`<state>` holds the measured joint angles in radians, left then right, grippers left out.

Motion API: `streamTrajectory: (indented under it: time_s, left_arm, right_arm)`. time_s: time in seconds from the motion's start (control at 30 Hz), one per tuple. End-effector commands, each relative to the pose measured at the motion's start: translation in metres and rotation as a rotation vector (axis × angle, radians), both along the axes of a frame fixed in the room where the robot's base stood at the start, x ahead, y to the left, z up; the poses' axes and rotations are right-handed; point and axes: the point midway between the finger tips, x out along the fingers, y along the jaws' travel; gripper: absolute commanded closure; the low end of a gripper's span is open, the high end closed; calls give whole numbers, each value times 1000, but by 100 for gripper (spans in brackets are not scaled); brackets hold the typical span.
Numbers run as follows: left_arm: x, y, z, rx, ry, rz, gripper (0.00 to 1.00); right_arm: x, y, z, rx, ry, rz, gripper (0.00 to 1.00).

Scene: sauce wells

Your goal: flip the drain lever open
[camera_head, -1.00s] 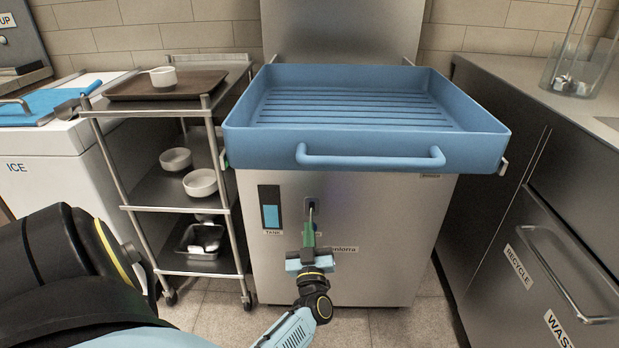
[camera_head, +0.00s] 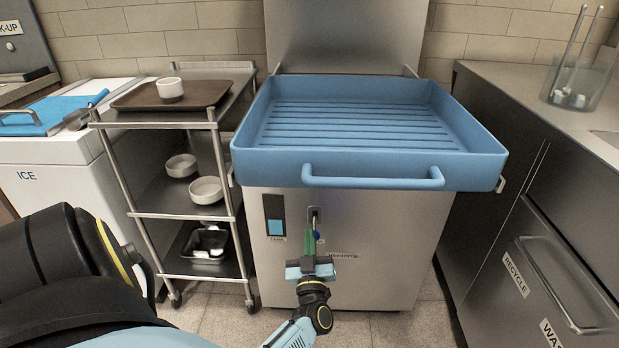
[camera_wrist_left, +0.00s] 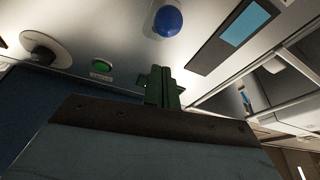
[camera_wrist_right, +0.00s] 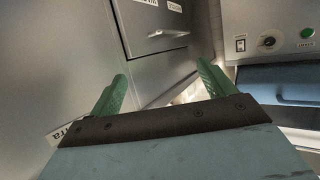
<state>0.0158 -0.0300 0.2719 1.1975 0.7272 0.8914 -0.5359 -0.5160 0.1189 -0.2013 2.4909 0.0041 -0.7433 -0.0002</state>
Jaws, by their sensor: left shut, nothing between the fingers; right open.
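The left wrist view shows the closed fingers (camera_wrist_left: 162,85). My right gripper (camera_wrist_right: 163,85) is open and empty in its own view, and outside the head view.
The blue tray (camera_head: 485,168) with its front handle (camera_head: 372,182) overhangs the lever. A blue tank gauge (camera_head: 275,215) is left of the lever. A steel cart (camera_head: 125,188) with bowls stands left, drawers (camera_head: 540,275) right. Floor is free in front.

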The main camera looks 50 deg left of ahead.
Motion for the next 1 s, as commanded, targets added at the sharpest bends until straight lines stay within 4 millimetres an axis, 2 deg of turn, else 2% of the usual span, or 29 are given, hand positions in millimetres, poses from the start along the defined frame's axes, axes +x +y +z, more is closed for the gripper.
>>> streamTrajectory:
  time_s: [0.13,0.2,0.3,0.5,0.7,1.0]
  left_arm:
    - [-2,-2,9,2,-5,0,100]
    - [-10,-13,-14,0,2,-1,100]
    - [-19,-24,-34,1,-1,-1,100]
    - [-33,-41,-62,2,-4,0,100]
    - [-38,-47,-73,3,-5,0,100]
    - [-39,-48,-73,5,-7,0,100]
  right_arm:
    - [-13,-9,-21,-41,152,-13,18]
    - [-8,-6,-16,-27,99,-8,18]
    - [-2,-2,-6,-9,32,-3,18]
    - [7,6,18,34,-122,11,18]
    - [11,10,33,58,-203,16,18]
    - [11,10,35,61,-216,17,18]
